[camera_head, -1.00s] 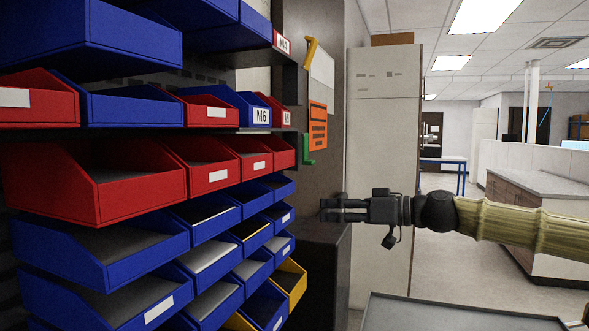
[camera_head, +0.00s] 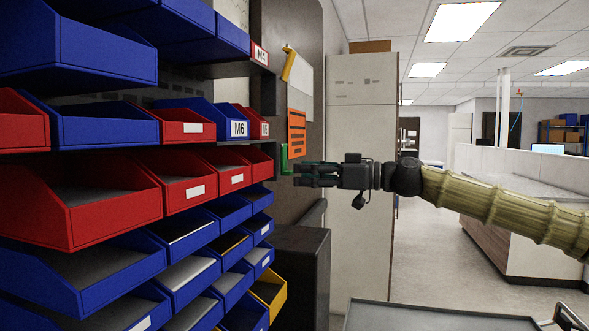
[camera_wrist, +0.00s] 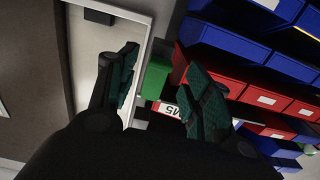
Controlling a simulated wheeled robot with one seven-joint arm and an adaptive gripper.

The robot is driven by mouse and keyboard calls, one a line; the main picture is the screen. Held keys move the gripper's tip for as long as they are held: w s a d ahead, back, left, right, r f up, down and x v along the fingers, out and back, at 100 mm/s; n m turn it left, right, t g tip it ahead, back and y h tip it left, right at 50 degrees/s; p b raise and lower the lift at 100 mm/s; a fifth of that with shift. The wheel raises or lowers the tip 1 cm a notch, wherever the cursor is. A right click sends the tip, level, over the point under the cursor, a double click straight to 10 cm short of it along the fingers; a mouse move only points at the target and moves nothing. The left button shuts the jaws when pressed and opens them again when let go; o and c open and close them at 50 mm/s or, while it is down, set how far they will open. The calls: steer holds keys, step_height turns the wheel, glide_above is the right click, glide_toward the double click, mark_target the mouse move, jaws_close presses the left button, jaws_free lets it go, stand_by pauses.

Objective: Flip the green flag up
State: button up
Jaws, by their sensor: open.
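The green flag (camera_head: 284,160) is on the side of the dark panel at the end of the bin rack, just below an orange sheet. Its lower part lies close to the fingertips. My gripper (camera_head: 299,174) points left toward the panel, just right of and slightly below the flag. In the wrist view the green flag (camera_wrist: 156,78) shows as a green block between the two fingers of my gripper (camera_wrist: 163,66). The fingers are apart and hold nothing. I cannot tell whether either finger touches the flag.
Red bins (camera_head: 184,178) and blue bins (camera_head: 100,262) fill the rack at left. A yellow flag (camera_head: 289,64) tilts up above the orange sheet (camera_head: 296,132). A dark cabinet (camera_head: 300,265) stands below the gripper, and a tall pale cabinet (camera_head: 360,220) behind it. The aisle at right is open.

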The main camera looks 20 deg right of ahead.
steer(key=shift+p+x, duration=0.4)
steer(key=shift+x, duration=1.2)
jaws_close()
